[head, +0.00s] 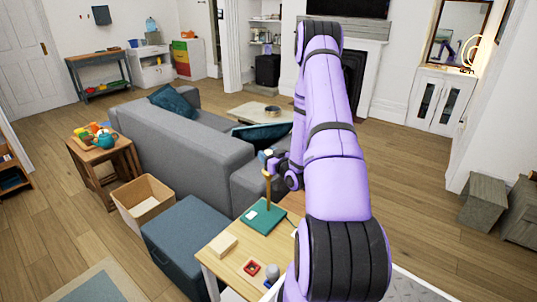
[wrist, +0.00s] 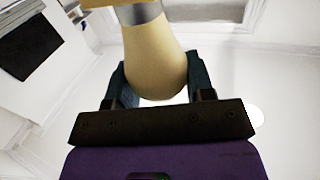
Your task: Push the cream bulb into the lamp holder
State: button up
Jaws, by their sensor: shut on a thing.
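The cream bulb (wrist: 155,55) fills the gap between the fingers of my gripper (wrist: 158,80) in the wrist view. Its grey metal collar (wrist: 140,13) points to the top of that picture, where a tan piece shows at the edge. In the head view my gripper (head: 273,163) is at the top of a tan post that rises from a teal base (head: 263,217) on the light wooden table (head: 228,272). The lamp holder is not clearly shown, and I cannot tell whether the bulb touches it.
A wooden block (head: 223,244), a red square dish (head: 252,268) and a grey cylinder (head: 272,273) are on the table. A blue storage box (head: 185,238) and an open carton (head: 145,200) stand at left. The grey sofa (head: 195,150) lies behind.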

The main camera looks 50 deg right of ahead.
jog(key=shift+f, duration=0.15)
jog(key=o, duration=1.1)
jog(key=shift+c, duration=0.2)
jog(key=shift+s, duration=0.1)
jog(key=v, duration=0.6)
jog(key=shift+s, duration=0.4)
jog(key=shift+a, duration=0.1)
dwell(0.4)
